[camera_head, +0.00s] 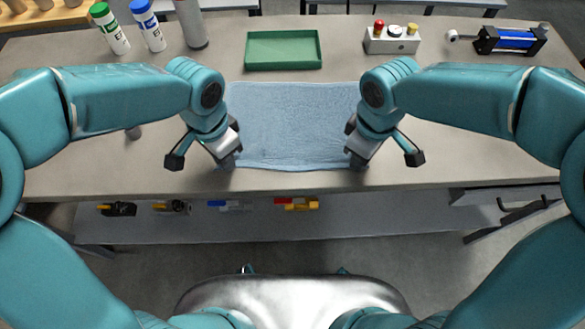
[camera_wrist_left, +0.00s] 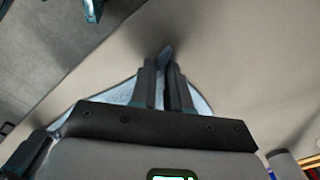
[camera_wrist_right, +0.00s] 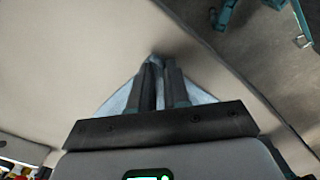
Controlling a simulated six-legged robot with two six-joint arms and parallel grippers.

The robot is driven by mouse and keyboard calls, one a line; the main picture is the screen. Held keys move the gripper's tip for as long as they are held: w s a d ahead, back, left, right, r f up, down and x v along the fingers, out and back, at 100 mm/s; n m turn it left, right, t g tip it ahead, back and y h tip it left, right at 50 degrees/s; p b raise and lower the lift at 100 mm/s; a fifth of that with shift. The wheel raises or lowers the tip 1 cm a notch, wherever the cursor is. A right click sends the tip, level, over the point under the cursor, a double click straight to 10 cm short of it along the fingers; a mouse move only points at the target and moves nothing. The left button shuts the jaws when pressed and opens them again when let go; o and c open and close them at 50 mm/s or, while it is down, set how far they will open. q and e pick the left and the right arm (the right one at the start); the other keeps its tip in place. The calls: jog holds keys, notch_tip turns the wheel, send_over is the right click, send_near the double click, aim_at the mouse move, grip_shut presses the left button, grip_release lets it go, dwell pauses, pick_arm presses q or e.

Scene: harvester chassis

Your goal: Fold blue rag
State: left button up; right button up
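The blue rag (camera_head: 295,125) lies spread out flat on the grey table, with its near edge close to the table's front edge. My left gripper (camera_head: 229,161) is at the rag's near left corner. In the left wrist view its fingers (camera_wrist_left: 165,85) are close together, with a bit of blue cloth between their tips. My right gripper (camera_head: 356,162) is at the near right corner. In the right wrist view its fingers (camera_wrist_right: 157,85) are close together on the cloth. The rag's side edges are partly hidden by my wrists.
A green tray (camera_head: 249,50) stands just behind the rag. A button box (camera_head: 392,41) and a blue-black cylinder (camera_head: 510,40) are at the back right. Bottles (camera_head: 110,30) stand at the back left. Tools lie on a lower shelf (camera_head: 380,215). The table beside the rag is mostly clear.

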pick_arm(q)
grip_shut()
pick_arm(e)
jog(key=shift+f, duration=0.1)
grip_shut()
